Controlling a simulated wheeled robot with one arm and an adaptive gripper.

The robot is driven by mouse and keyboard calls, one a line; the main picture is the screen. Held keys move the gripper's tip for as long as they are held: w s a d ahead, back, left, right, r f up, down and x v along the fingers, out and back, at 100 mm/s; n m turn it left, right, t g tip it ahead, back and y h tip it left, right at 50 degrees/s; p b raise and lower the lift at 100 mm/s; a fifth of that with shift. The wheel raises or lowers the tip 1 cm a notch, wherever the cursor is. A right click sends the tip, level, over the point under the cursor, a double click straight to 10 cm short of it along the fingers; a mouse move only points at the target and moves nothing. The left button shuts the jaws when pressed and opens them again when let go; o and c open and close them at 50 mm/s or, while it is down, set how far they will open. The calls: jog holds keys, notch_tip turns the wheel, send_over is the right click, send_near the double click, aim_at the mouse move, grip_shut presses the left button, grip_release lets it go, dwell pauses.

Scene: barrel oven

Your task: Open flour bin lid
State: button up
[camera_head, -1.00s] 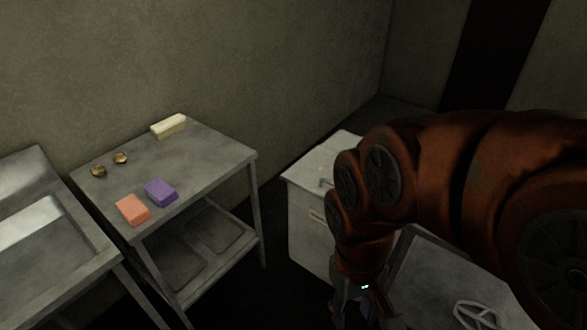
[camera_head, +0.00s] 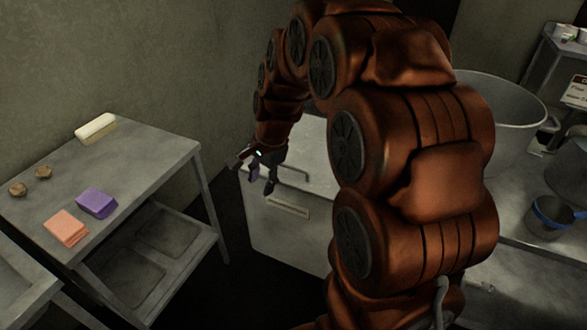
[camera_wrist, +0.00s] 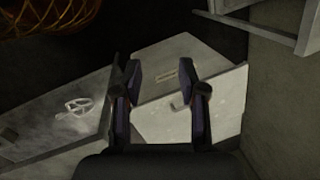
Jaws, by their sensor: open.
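The flour bin (camera_head: 265,228) is a pale grey box with a flat lid (camera_head: 312,150) and a long plate on its front. In the head view it stands right of the steel table, partly hidden behind my arm. My gripper (camera_head: 262,187) is open and empty, near the bin's upper left front edge in the head view. Its two fingers (camera_wrist: 162,92) also show apart in the wrist view. The lid looks closed. I cannot tell how far the fingers are from it.
A large metal bowl (camera_head: 510,110) and a blue-banded pot (camera_head: 548,217) stand at right. Dark floor separates table and bin.

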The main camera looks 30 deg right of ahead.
jog(key=w+d+f+m+t+b, duration=0.2)
jog(key=w+d+f+m, duration=0.45)
jog(key=w+d, duration=0.35)
jog(key=m+t+h+b, duration=0.1)
jog(key=m+b, duration=0.1)
jog(key=m, duration=0.6)
send_near(292, 167)
jog(key=shift+p+x, duration=0.6)
jog(key=shift+x, duration=3.6)
grip_shut()
